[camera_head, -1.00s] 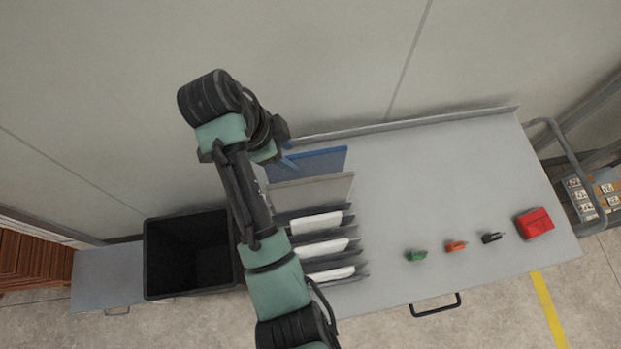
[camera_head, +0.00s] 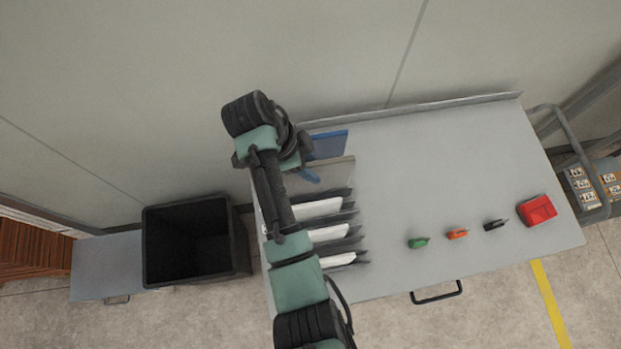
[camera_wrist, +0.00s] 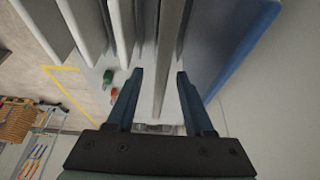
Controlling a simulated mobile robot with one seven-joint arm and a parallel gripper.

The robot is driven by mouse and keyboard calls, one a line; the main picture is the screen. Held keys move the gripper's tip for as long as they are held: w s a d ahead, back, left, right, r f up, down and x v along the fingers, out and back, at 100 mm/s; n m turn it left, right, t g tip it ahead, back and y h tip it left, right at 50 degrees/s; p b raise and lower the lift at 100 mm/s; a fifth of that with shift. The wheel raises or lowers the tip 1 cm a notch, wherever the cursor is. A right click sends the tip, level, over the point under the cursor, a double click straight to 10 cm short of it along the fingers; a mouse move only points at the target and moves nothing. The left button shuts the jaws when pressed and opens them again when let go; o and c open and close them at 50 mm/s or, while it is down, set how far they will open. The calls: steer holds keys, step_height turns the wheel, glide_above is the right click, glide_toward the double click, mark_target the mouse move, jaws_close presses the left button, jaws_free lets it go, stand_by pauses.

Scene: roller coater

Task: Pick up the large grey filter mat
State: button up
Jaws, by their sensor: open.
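The large grey filter mat (camera_head: 338,173) stands on edge in the rack on the table, between a blue mat and the white ones. In the wrist view its thin grey edge (camera_wrist: 171,55) runs between my two fingers. My gripper (camera_wrist: 160,76) is open, with one finger on each side of that edge and a visible gap to each finger. In the head view my gripper (camera_head: 308,174) is over the mat, and my arm hides the mat's left part.
The blue mat (camera_head: 330,144) stands close behind the grey one; several white mats (camera_head: 330,232) stand in front. A black bin (camera_head: 190,240) is left of the table. Green (camera_head: 418,243), orange (camera_head: 457,234), black (camera_head: 495,225) and red (camera_head: 537,211) items lie at the right. The table's middle is clear.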

mark_target(316, 171)
steer(key=x, duration=0.3)
steer(key=shift+r+p, duration=0.1)
steer(key=shift+p, duration=0.3)
steer(key=shift+w+d+f, duration=0.1)
steer(key=shift+f, duration=0.1)
steer(key=shift+f, duration=0.25)
jaws_close()
stand_by(1.5)
